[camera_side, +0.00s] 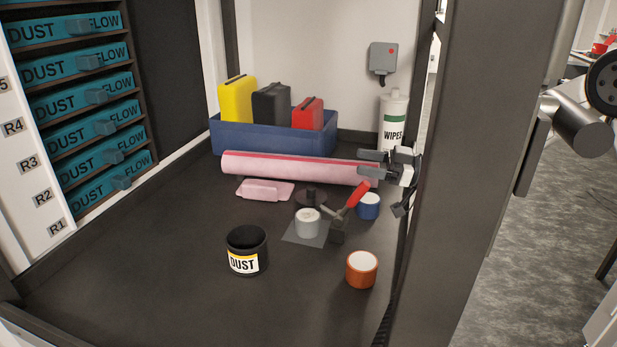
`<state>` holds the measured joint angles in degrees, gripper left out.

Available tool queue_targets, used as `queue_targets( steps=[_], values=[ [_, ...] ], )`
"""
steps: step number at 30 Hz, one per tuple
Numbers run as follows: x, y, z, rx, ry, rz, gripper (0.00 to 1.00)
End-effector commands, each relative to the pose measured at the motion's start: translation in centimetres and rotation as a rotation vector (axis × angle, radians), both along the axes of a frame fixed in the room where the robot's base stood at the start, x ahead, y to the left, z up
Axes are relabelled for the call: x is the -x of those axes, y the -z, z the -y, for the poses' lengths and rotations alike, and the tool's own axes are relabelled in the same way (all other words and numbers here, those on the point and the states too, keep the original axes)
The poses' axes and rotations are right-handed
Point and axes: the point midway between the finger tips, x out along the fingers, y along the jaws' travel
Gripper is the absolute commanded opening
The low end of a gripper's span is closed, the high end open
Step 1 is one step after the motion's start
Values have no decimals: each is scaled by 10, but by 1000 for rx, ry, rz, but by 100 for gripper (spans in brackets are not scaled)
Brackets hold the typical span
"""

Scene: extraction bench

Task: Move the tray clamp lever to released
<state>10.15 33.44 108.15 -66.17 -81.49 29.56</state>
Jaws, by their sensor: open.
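The clamp lever has a red handle (358,194) that slants up to the right. A pale grey cylinder (307,224) stands on that plate. My gripper (360,163) is open, its two dark fingers pointing left. In the picture it is just above the red handle and in front of the pink roll's right end. I see no contact with the handle, but the depth gap is hard to judge. A dark post hides part of my arm.
A pink roll (290,167) lies before a blue bin (270,139). A dark knobbed disc (311,197), blue-sided cup (368,207), orange cup (362,270) and black DUST jar (246,250) surround the clamp. A wipes bottle (393,118) stands behind. The front left bench is clear.

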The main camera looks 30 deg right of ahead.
Motion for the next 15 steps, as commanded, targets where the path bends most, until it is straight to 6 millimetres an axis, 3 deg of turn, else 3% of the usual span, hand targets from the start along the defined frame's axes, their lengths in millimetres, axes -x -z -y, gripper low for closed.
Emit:
queue_targets(
  steps=[5,11,12,15],
  values=[
    [0,0,0,0,0,0,70],
    [-5,2,0,10,14,-10,6],
    [-8,3,0,15,22,-16,0],
    [-19,7,-1,35,53,-39,0]
  ],
)
